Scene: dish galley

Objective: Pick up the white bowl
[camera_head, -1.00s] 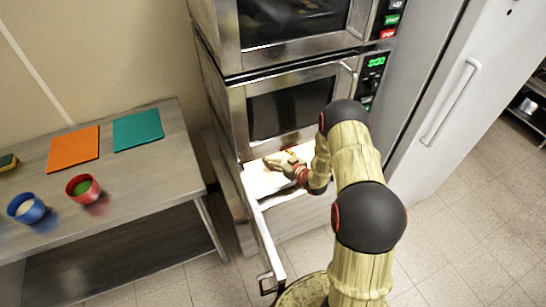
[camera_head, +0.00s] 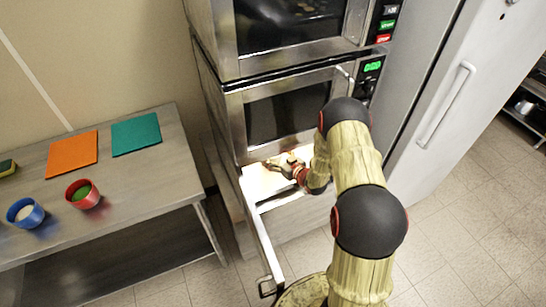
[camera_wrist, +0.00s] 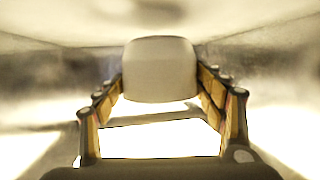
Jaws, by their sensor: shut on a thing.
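The white bowl (camera_wrist: 160,70) shows in the wrist view as a pale rounded shape between my two fingers, with a finger against each side. My gripper (camera_head: 283,162) is shut on it. In the head view my gripper is inside the open drawer (camera_head: 262,186) under the lower oven, and the bowl is hard to make out there. I cannot tell whether the bowl still touches the drawer floor.
The lower oven (camera_head: 290,112) is close above my gripper, and the drawer front juts out. A grey table (camera_head: 150,190) on the left holds a blue cup (camera_head: 25,213), a red cup (camera_head: 82,194), an orange mat (camera_head: 72,155) and a teal mat (camera_head: 136,134).

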